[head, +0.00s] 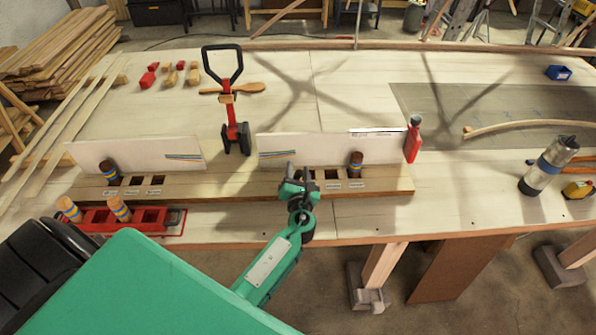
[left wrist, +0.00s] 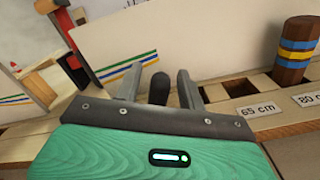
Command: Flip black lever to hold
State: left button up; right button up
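The black lever (left wrist: 158,88) shows in the left wrist view as a dark rounded knob between my left gripper's fingers, in front of a white board. Its lower part is hidden behind the gripper's front edge. I cannot make it out clearly in the head view. My left gripper (head: 302,174) is green with grey fingers and stands at the front of the right-hand white board (head: 310,144). Its fingers are apart, one on each side of the lever, with a narrow gap showing on both sides. My right gripper is not in view.
A wooden rail (head: 245,187) with labelled slots runs along the bench front. A striped peg (head: 356,164) stands in it on the right. A black-handled red tool (head: 231,120) stands behind, a red bottle (head: 413,139) at the right end. A red tray (head: 152,219) holds pegs.

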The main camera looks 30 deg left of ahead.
pick_arm(q)
jog(key=b+v, duration=0.3)
jog(key=v, duration=1)
jog(key=shift+f, duration=0.1)
jog(key=shift+s+d+b, duration=0.1)
jog(key=shift+s+b, duration=0.2)
jog(key=shift+s, duration=0.05)
